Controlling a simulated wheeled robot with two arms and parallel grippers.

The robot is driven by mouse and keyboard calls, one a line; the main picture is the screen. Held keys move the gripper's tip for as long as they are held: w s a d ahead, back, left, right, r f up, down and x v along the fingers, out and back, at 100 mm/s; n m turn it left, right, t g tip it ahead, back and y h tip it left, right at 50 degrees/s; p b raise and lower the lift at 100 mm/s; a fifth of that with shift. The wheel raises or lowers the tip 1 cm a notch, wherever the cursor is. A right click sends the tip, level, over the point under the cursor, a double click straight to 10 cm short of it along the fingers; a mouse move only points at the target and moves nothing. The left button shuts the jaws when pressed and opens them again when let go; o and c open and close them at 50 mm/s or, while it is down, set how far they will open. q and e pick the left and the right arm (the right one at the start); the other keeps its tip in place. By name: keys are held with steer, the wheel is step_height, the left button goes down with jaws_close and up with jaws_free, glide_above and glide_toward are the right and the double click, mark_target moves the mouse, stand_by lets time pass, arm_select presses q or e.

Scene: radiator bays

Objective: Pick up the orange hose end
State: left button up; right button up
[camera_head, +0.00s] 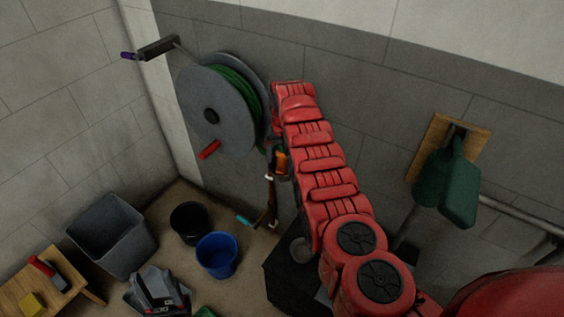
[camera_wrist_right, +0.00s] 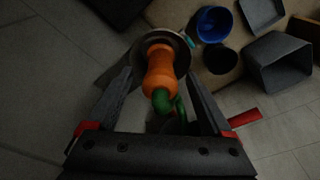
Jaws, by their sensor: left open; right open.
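The orange hose end (camera_head: 281,162) hangs in front of the wall, just right of the hose reel, partly hidden by my red right arm. In the right wrist view the orange hose end (camera_wrist_right: 160,72) lies between the two fingers, with green hose (camera_wrist_right: 163,101) curving from it towards the palm. My right gripper (camera_wrist_right: 158,76) is open, with a finger on each side of the orange end; gaps show and neither finger clearly touches it.
The grey hose reel (camera_head: 213,112) with green hose is on the wall. A grey bin (camera_head: 112,238), a black bucket (camera_head: 189,222) and a blue bucket (camera_head: 217,257) stand on the floor. A wooden stool (camera_head: 60,287) is at lower left. A green dustpan (camera_head: 449,187) hangs at right.

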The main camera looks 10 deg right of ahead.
steer(key=shift+w+f, duration=0.1)
steer(key=shift+f, duration=0.6)
jaws_close()
